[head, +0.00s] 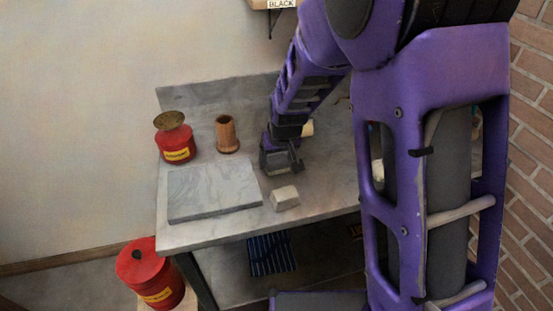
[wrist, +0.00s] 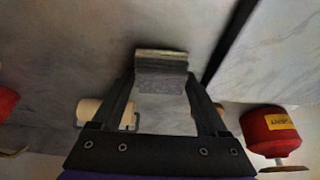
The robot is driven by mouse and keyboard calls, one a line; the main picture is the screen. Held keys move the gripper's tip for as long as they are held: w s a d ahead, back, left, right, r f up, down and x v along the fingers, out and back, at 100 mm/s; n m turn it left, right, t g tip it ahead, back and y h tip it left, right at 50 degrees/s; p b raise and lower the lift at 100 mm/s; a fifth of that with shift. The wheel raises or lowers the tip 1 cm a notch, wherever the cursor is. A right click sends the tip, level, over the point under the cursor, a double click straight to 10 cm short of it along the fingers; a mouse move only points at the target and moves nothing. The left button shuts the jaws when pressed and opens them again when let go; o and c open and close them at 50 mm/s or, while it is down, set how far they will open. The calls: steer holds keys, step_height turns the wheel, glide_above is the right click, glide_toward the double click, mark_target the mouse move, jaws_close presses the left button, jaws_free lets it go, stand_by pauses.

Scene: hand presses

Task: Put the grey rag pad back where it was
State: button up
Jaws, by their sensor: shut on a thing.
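My gripper (head: 281,165) is low over the bench, to the right of the marbled slab and beyond a pale block. In the wrist view the two fingers (wrist: 161,88) close on a grey layered pad with a pale edge, which I take to be the grey rag pad (wrist: 161,62). It sits between the fingertips. In the head view the dark fingers hide most of it, and I cannot tell whether it touches the bench.
On the bench (head: 230,229) stand the marbled slab (head: 212,190), a pale block (head: 285,198), a brown cup (head: 227,134) and a red can with a brass top (head: 176,143). A cream roll (head: 307,128) lies behind my gripper. Another red can (head: 152,273) stands lower left.

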steer(key=shift+f, duration=0.1)
steer(key=o, duration=1.2)
steer(key=shift+r, duration=0.45)
steer(key=p+v, duration=0.2)
steer(key=v, duration=0.9)
steer(key=shift+s+d+r, duration=0.1)
steer(key=shift+s+r, duration=0.05)
